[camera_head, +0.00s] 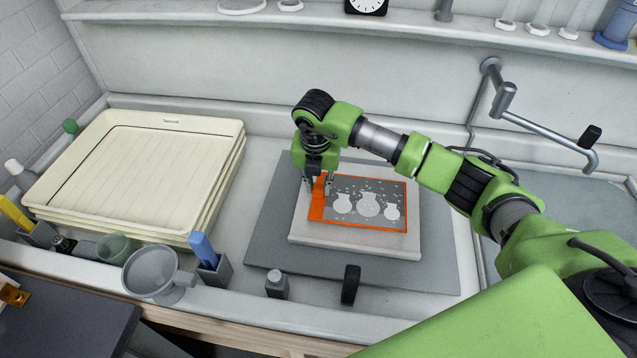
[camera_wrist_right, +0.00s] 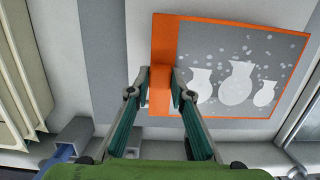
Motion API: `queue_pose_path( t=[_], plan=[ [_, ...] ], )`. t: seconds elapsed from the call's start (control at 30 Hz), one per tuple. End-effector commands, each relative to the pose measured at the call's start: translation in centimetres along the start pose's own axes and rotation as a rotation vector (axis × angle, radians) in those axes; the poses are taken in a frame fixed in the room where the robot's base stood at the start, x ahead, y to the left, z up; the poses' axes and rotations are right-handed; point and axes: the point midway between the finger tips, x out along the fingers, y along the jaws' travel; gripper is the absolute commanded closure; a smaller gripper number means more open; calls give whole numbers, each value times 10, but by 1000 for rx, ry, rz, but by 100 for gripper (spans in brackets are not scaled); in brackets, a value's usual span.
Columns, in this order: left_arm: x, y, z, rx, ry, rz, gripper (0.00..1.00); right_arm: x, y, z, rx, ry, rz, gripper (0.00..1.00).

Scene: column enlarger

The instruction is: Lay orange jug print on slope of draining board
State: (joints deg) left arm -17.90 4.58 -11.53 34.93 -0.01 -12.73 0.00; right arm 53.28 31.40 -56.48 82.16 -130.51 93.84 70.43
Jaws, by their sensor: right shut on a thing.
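The orange jug print (camera_head: 368,205) has an orange border, wider on its left, and a grey picture with three pale jugs. It also shows in the right wrist view (camera_wrist_right: 236,75). My right gripper (camera_head: 318,187) is shut on the print's wide orange left strip; the wrist view shows the fingers (camera_wrist_right: 160,84) on either side of it. The print is over a pale board (camera_head: 355,247) on a grey slab (camera_head: 268,235); I cannot tell whether it touches the board. I cannot tell which surface is the draining board. My left gripper is not in view.
Stacked cream trays (camera_head: 140,160) fill the left of the counter. A grey funnel (camera_head: 150,274), a holder with a blue tool (camera_head: 206,255), a small bottle (camera_head: 277,284) and a black knob (camera_head: 350,284) line the front. A tap (camera_head: 530,120) reaches over the right side.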

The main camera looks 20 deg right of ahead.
Motion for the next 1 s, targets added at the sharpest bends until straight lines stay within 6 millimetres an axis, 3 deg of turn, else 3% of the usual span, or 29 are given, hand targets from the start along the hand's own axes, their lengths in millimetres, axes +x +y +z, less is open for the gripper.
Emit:
queue_pose_path(
  t=[0.13,0.4,0.7,1.0],
  plan=[
    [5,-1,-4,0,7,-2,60,1,0,0,0,-5,-4,100],
    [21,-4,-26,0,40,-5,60,22,0,-3,1,-3,-4,100],
    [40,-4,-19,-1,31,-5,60,44,0,-6,1,-3,-4,100],
    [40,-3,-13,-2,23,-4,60,45,0,-6,1,-3,-4,100]
  ],
)
